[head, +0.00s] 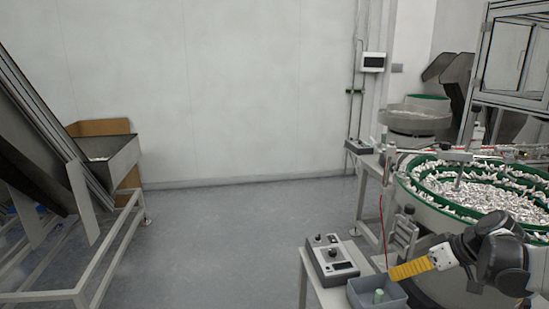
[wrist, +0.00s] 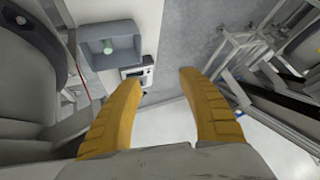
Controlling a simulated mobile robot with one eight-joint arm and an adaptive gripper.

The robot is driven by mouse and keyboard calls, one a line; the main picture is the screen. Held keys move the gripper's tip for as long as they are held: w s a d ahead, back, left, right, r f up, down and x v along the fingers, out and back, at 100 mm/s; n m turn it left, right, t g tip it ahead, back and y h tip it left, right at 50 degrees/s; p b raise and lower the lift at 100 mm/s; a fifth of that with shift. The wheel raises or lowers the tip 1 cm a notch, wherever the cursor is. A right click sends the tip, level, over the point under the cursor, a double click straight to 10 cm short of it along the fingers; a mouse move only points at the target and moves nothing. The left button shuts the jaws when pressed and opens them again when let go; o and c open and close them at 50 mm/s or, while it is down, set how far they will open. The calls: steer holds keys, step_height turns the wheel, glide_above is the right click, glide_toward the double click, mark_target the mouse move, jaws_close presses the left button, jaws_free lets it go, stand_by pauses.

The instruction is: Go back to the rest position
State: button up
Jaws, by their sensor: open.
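My gripper (head: 394,274) has yellow fingers and shows at the lower right of the head view, at the end of my dark arm. In the wrist view my gripper (wrist: 160,80) is open, with its fingers wide apart and nothing between them. A grey bin (head: 365,291) is close to the fingertips in the head view. A pale green cylindrical piece (head: 379,296) is in it. The bin (wrist: 84,49) and the piece (wrist: 107,47) also show in the wrist view, beyond the left finger.
A control box (head: 331,261) sits on the bench left of the bin. A bowl feeder (head: 425,207) full of small white parts stands at right. An inclined conveyor (head: 45,125) with a hopper (head: 108,160) is at left. The grey floor (head: 215,235) between is clear.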

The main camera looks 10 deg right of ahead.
steer(key=s+a+r+m+h, duration=0.1)
steer(key=s+a+r+h, duration=0.1)
steer(key=s+a, duration=0.6)
steer(key=s+a+r+m+t+h, duration=0.1)
steer(key=s+a+r+m+h, duration=0.1)
steer(key=s+a, duration=0.7)
steer(key=a+h, duration=0.1)
steer(key=a, duration=0.2)
steer(key=shift+a, duration=0.15)
stand_by(1.4)
